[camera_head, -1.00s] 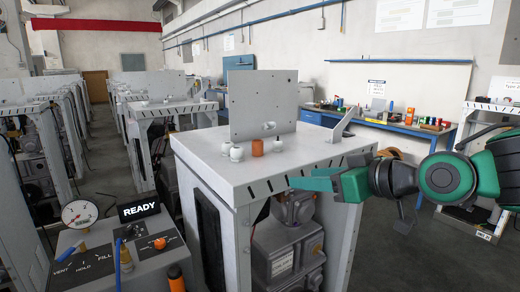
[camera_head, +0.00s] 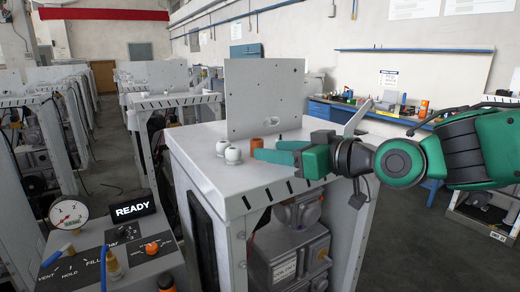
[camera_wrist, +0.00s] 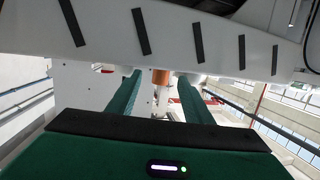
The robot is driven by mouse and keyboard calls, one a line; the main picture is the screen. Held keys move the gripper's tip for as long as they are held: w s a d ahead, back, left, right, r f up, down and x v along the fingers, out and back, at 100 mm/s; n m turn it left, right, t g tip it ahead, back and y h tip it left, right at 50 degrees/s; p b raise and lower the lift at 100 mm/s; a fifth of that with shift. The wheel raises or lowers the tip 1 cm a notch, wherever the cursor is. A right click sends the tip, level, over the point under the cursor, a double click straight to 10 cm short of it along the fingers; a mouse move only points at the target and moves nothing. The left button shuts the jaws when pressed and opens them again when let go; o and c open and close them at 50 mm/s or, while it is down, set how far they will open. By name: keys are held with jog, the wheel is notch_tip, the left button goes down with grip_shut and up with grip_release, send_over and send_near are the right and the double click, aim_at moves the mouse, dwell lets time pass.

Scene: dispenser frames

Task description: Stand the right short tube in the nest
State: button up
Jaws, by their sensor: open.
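Two short white tubes, one on the left (camera_head: 222,146) and one nearer (camera_head: 233,155), stand on the white cabinet top (camera_head: 205,170). A short orange tube (camera_head: 256,143) stands to their right, before the upright grey plate (camera_head: 262,95). My gripper (camera_head: 266,151) is open at the front of the top, its fingers pointing left, close to the orange tube. In the wrist view the orange tube (camera_wrist: 161,76) shows between the open fingers (camera_wrist: 160,84), with a pale piece below it; contact cannot be told. I cannot tell which thing is the nest.
A control box with a READY sign (camera_head: 133,211) and a gauge (camera_head: 69,215) is at lower left. The slotted front edge of the top passes close under my gripper.

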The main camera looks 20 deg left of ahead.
aim_at(262, 147)
jog(key=shift+r+x, duration=0.15)
jog(key=shift+x, duration=1.45)
jog(key=shift+r+x, duration=0.1)
jog(key=shift+x, duration=1.5)
grip_shut()
